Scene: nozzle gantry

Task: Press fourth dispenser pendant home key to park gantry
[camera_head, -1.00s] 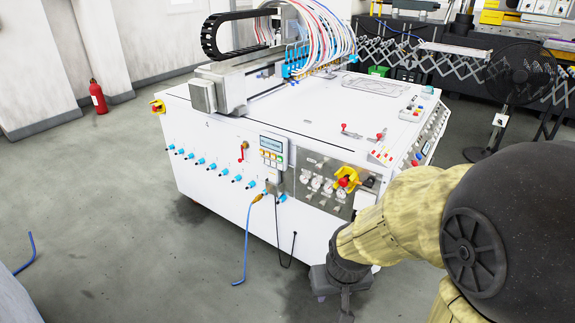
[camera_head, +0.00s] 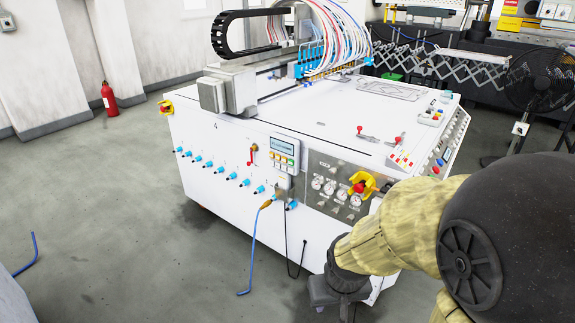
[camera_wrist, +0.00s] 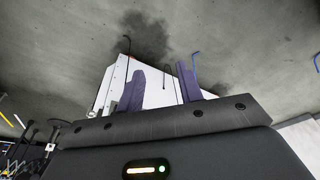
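A white machine cabinet (camera_head: 235,225) stands ahead. A grey pendant (camera_head: 285,151) with a small screen above rows of coloured keys is on its front face near the top edge. The key labels are too small to read. The grey gantry (camera_head: 228,92) with a black cable chain lies across the back left of the cabinet top. My gripper (camera_head: 338,300) hangs low before the cabinet's right front, below and right of the pendant, apart from it. In the wrist view its two purple fingers (camera_wrist: 160,82) stand apart with nothing between them. The pendant cannot be made out there.
A red knob on a yellow base (camera_head: 362,184) and gauges are right of the pendant, close to my arm. Floor at left is open.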

